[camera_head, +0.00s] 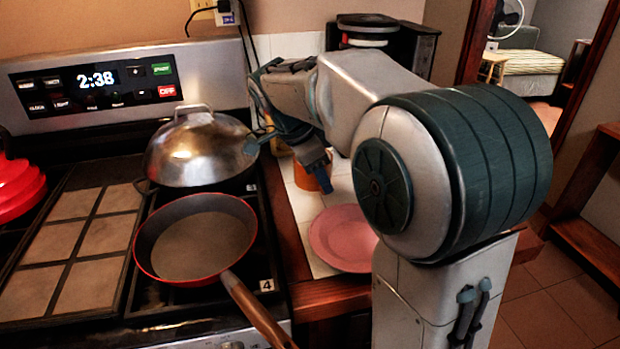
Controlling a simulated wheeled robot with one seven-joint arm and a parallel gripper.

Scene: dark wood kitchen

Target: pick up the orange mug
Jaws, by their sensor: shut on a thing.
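The orange mug (307,177) stands on the white tiled counter (304,205), between the stove and my arm. My gripper (296,158) reaches down to it from above and is shut on it. One dark finger passes in front of the mug's right side and hides part of it. The mug looks upright; whether it touches the counter is hard to tell.
A pink plate (342,238) lies on the counter in front of the mug. A domed steel lid (200,148) and a red-rimmed pan (197,240) with a wooden handle are on the stove at left. A black coffee maker (410,50) stands behind my arm.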

